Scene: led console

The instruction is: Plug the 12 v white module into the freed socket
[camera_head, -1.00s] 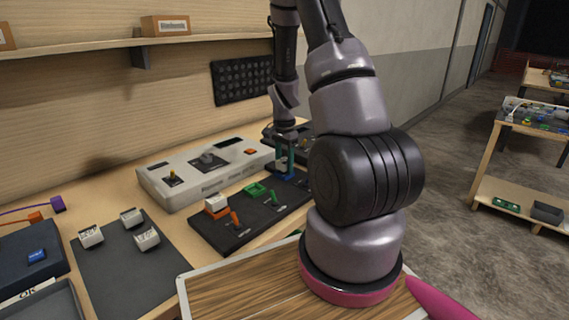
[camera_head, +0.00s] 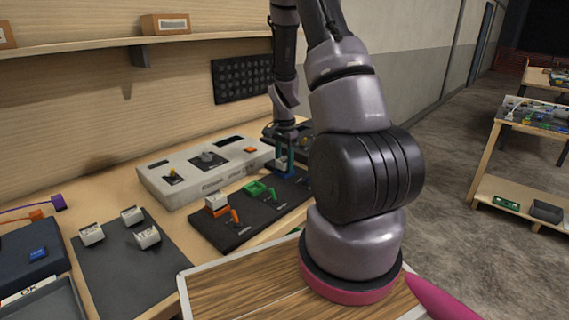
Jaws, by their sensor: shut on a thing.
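My gripper (camera_head: 284,167) is over the blue socket (camera_head: 285,173) at the far right end of the dark socket board (camera_head: 225,236). It is shut on a small white module (camera_head: 281,164), mostly hidden by the fingers. I cannot tell whether the module is seated in the blue socket or just above it, and its label is not readable. The green socket (camera_head: 257,190) is empty, with a green lever beside it. The orange socket (camera_head: 217,211) holds a white module (camera_head: 215,201), with an orange lever beside it.
Three white modules (camera_head: 147,237) sit on a dark mat (camera_head: 120,275) at the left. A dark tray with a blue piece (camera_head: 38,253) is at the far left. A grey console (camera_head: 200,172) stands behind the board. My arm covers the board's right side.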

